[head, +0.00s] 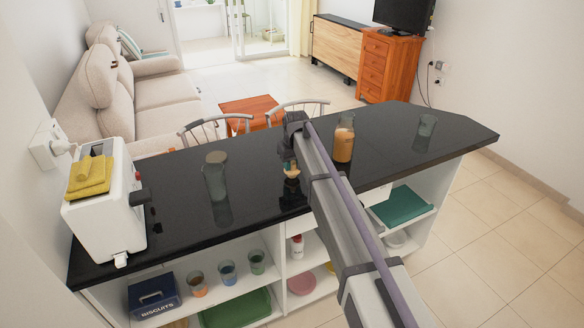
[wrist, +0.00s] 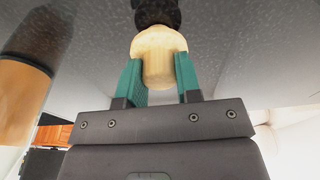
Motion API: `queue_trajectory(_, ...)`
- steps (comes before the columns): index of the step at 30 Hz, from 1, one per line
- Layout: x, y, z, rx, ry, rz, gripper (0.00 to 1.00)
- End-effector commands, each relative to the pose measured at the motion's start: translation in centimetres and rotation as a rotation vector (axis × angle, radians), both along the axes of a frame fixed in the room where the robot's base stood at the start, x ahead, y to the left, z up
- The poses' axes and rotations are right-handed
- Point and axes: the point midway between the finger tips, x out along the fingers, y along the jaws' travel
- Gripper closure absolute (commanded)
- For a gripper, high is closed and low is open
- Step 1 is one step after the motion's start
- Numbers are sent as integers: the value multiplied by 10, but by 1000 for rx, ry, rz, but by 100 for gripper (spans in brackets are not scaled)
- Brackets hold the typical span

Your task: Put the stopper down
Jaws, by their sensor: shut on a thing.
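My gripper (head: 290,160) is over the dark counter, left of the orange-filled bottle, pointing down. It is shut on the stopper (wrist: 158,60), a pale, cork-coloured rounded piece between the two green fingers (wrist: 159,75). The stopper shows small below the gripper in the head view (head: 292,174). A dark rounded shape (wrist: 157,12) lies past the stopper's end in the wrist view; I cannot tell whether it is part of it or a reflection. The stopper is close to the counter (head: 265,215); I cannot tell whether it touches.
The glass bottle with orange contents (head: 344,142) stands right of my gripper. A white toaster (head: 106,210) with a yellow cloth (head: 90,176) is at the left end. Bare counter lies between these.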

Motion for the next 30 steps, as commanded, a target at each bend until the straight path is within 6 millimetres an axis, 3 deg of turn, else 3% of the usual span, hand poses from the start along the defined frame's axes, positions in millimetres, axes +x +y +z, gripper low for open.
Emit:
queue_trajectory(4, 0, 0, -4, 0, 0, 0, 91)
queue_trajectory(5, 0, 0, -4, 0, 0, 0, 68)
queue_trajectory(13, 0, 0, -3, 0, 0, 0, 43)
queue_trajectory(23, 0, 0, 7, 0, 0, 0, 43)
queue_trajectory(30, -7, -4, 59, 0, 0, 0, 43)
